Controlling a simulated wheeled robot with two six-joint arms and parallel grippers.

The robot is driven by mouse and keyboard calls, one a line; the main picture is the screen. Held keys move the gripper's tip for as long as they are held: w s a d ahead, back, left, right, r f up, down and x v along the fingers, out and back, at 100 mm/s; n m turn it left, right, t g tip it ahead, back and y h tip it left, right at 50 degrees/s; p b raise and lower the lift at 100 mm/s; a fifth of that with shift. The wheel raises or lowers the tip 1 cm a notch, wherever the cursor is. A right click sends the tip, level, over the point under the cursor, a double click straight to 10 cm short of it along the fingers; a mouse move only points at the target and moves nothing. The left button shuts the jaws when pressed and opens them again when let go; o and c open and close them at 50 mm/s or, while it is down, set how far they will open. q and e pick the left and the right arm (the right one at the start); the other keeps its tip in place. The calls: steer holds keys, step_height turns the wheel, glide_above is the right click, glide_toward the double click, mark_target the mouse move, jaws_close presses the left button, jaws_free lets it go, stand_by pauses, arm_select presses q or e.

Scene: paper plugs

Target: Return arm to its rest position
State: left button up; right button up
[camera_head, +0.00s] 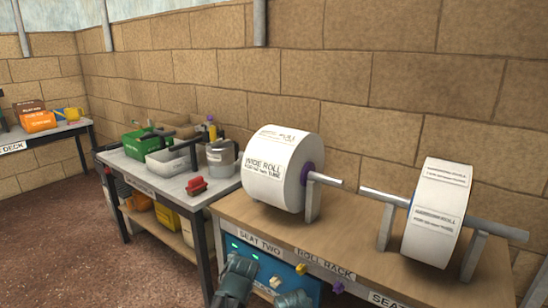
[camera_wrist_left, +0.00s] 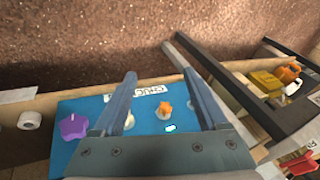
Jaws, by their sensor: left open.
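My left gripper (camera_wrist_left: 159,78) is open in the left wrist view, with nothing between its fingers. Beyond the fingers is a blue panel (camera_wrist_left: 92,108) with a purple knob-like plug (camera_wrist_left: 74,127) and an orange plug (camera_wrist_left: 165,106). The panel also shows in the head view (camera_head: 285,268), on the front of the bench. Dark parts of mine (camera_head: 236,278) show at the bottom of the head view, in front of the panel. The fingertips are not clear there. My right gripper cannot be made out.
On the wooden bench (camera_head: 345,245), a wide roll (camera_head: 275,175) with a purple core piece and a narrower roll (camera_head: 436,215) sit on rack bars. A grey table (camera_head: 150,180) to the left holds bins, a pot and a red object (camera_head: 197,186). Brick walls stand behind.

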arm_select(q)
steer(key=s+a+f+n+g+h, duration=0.2)
steer(key=s+a+n+g, duration=0.2)
steer(key=s, duration=0.9)
steer(key=s+d+r+m+y+p, duration=0.1)
steer(key=s+d+r+m+p, duration=0.25)
steer(key=s+d, duration=0.55)
step_height(320, 180, up, 37)
steer(key=w+d+p, duration=0.1)
steer(key=w+p, duration=0.1)
steer(key=p, duration=3.5)
steer(key=shift+w+d+g, duration=0.25)
steer(key=shift+d+g, duration=0.05)
steer(key=shift+g, duration=0.1)
arm_select(e)
step_height(320, 180, up, 41)
steer(key=shift+f, duration=0.2)
arm_select(q)
steer(key=shift+w, duration=0.1)
